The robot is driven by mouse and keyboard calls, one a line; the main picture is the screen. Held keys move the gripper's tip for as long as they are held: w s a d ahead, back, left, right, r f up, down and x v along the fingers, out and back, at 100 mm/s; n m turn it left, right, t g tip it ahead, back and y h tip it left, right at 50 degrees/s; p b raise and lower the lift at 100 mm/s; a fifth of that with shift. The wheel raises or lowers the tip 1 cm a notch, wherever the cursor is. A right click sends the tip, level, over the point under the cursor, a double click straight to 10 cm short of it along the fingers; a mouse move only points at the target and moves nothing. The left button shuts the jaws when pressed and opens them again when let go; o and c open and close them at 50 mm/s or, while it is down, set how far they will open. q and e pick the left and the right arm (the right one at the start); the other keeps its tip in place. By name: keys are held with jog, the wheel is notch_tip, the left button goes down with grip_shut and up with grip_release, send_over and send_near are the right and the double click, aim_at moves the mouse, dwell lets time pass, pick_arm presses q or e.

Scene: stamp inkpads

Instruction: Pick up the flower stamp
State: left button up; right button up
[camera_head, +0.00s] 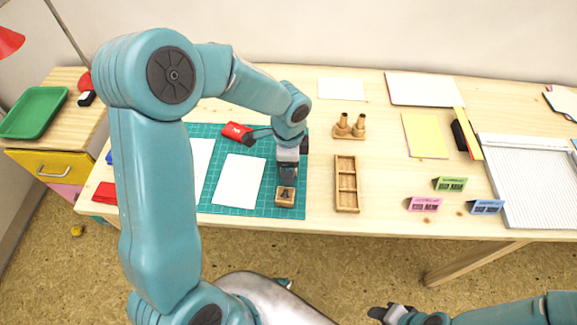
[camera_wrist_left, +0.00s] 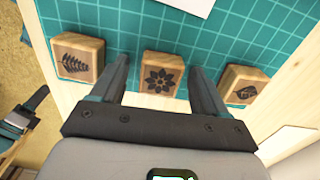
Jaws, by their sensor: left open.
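The flower stamp (camera_wrist_left: 161,73) is a small wooden block with a dark flower print on top. In the left wrist view it lies between the two fingers of my left gripper (camera_wrist_left: 162,85), which is open, with a gap on each side. In the head view my left gripper (camera_head: 287,175) points down over the right part of the green mat and hides the flower stamp. A fern stamp (camera_wrist_left: 79,57) is to the left and a leaf stamp (camera_wrist_left: 242,87) to the right in the wrist view. My right gripper (camera_head: 385,313) is low at the bottom edge.
The green cutting mat (camera_head: 213,206) carries white paper (camera_head: 239,181) and a red inkpad (camera_head: 236,131). The fern stamp shows in the head view (camera_head: 285,197), just nearer than the gripper. A wooden tray (camera_head: 346,184) stands right of the mat.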

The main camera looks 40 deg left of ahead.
pick_arm(q)
jog(key=c, duration=1.1)
jog(key=shift+r, duration=0.1)
jog(key=shift+c, duration=0.2)
notch_tip(320, 180, up, 20)
jog(key=p, duration=0.2)
jog(key=shift+p, duration=0.3)
